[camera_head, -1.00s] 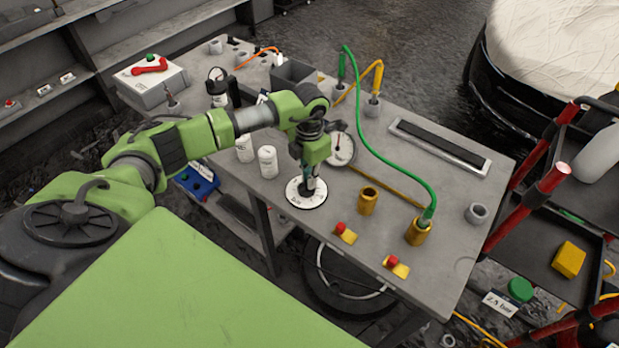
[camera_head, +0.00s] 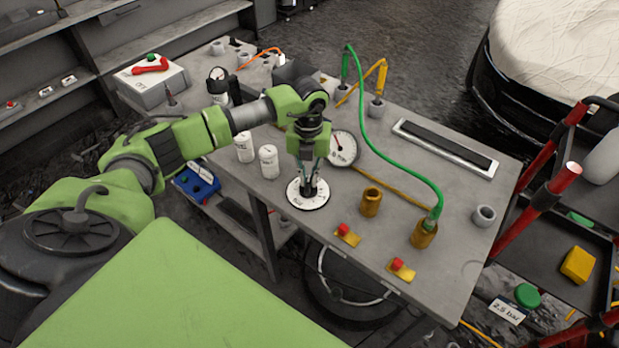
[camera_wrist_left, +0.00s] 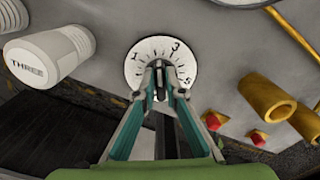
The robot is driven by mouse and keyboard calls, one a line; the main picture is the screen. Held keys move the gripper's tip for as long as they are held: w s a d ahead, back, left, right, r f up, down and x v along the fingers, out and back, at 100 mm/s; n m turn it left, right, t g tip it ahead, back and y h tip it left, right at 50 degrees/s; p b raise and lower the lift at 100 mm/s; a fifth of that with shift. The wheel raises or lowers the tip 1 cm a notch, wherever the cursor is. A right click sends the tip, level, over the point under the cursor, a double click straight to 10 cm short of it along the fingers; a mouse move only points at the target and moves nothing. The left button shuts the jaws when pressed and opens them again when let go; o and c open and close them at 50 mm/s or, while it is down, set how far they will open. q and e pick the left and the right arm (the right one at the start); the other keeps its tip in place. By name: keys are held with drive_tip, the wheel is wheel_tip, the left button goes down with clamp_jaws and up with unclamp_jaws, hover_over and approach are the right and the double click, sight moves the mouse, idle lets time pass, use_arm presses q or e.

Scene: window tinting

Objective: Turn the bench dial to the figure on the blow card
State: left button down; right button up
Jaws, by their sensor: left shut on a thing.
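The bench dial (camera_head: 318,201) is a white disc with a dark knob, set in the grey bench near its front edge. In the left wrist view the dial (camera_wrist_left: 140,68) shows the figures 1, 3 and 5 around it. My left gripper (camera_head: 308,190) points down at the dial's centre; in the wrist view its fingers (camera_wrist_left: 160,92) are shut on the dark knob. The fingers hide part of the knob, so its pointing is hard to read. The blow card (camera_head: 507,311) is a white label at the lower right, reading "2.5 bar". My right gripper is not in view.
A round gauge (camera_head: 345,150) lies just behind the dial. White bottles (camera_head: 269,161) stand left of it. Brass cups (camera_head: 371,201) and red buttons (camera_head: 343,230) are to the right. A green hose (camera_head: 407,175) arches over the bench.

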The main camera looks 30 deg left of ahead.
sight(309, 179)
use_arm(q)
drive_tip(key=shift+w+a+r+n, duration=0.1)
drive_tip(key=shift+n, duration=0.6)
drive_tip(key=c, duration=2.1)
unclamp_jaws()
wheel_tip(309, 179, up, 12)
